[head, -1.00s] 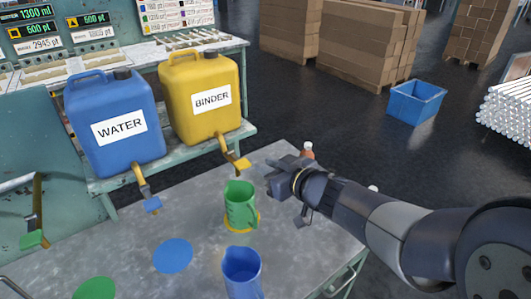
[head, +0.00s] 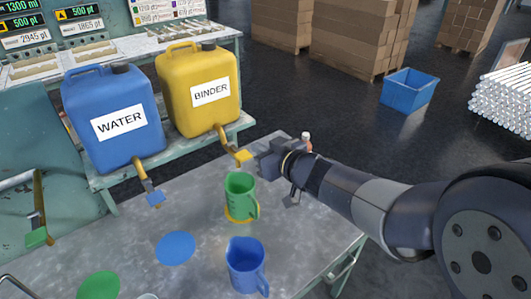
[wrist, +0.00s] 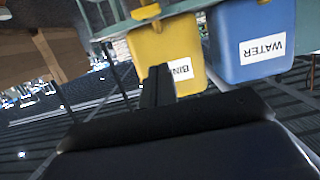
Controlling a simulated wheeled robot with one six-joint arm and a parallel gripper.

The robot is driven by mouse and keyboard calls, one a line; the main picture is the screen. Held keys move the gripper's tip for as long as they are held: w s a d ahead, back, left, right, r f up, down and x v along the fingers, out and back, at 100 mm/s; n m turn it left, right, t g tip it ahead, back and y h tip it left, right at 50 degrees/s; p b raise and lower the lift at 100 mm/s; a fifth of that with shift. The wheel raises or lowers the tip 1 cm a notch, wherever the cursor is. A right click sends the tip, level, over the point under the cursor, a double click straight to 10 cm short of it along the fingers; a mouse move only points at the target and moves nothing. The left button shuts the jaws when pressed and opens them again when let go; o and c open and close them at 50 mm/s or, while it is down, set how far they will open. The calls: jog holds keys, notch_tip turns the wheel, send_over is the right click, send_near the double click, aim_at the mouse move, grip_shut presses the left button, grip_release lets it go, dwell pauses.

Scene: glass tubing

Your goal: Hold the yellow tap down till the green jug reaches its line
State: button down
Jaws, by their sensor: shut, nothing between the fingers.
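The yellow tap (head: 243,156) sticks out from the foot of the yellow BINDER canister (head: 199,88). The green jug (head: 240,196) stands upright on a yellow disc (head: 238,217) on the table, just below and in front of the tap. Its fill line and liquid level are too small to tell. My gripper (head: 266,160) is shut and empty, just right of the tap at about its height; whether they touch I cannot tell. In the wrist view my shut fingers (wrist: 157,85) show in front of the canister, and the yellow tap (wrist: 146,12) shows at the top.
A blue WATER canister (head: 115,122) with a blue tap (head: 155,198) stands to the left. A blue jug (head: 246,267) stands in front of the green one. Blue (head: 175,248) and green (head: 99,286) discs lie bare on the table. A small bottle (head: 305,141) is behind my arm.

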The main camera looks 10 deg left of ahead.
aim_at(239, 152)
jog(key=w+a+f+b, duration=0.1)
jog(key=w+a+f, duration=0.2)
jog(key=a+f, duration=0.1)
jog(key=shift+w+a+f, duration=0.2)
jog(key=shift+w+f, duration=0.2)
jog(key=shift+f, duration=0.3)
jog(key=shift+f, duration=0.1)
jog(key=f+b, duration=0.1)
jog(key=b, duration=0.2)
jog(key=shift+y, duration=0.4)
notch_tip(239, 152, down, 3)
jog(key=t+y+b, duration=0.2)
jog(key=t+b, duration=0.1)
jog(key=b, duration=1.1)
jog(key=shift+s+d+r+y+b, duration=0.1)
jog(key=shift+y+b, duration=0.25)
jog(key=shift+y, duration=0.05)
jog(key=shift+r, duration=0.1)
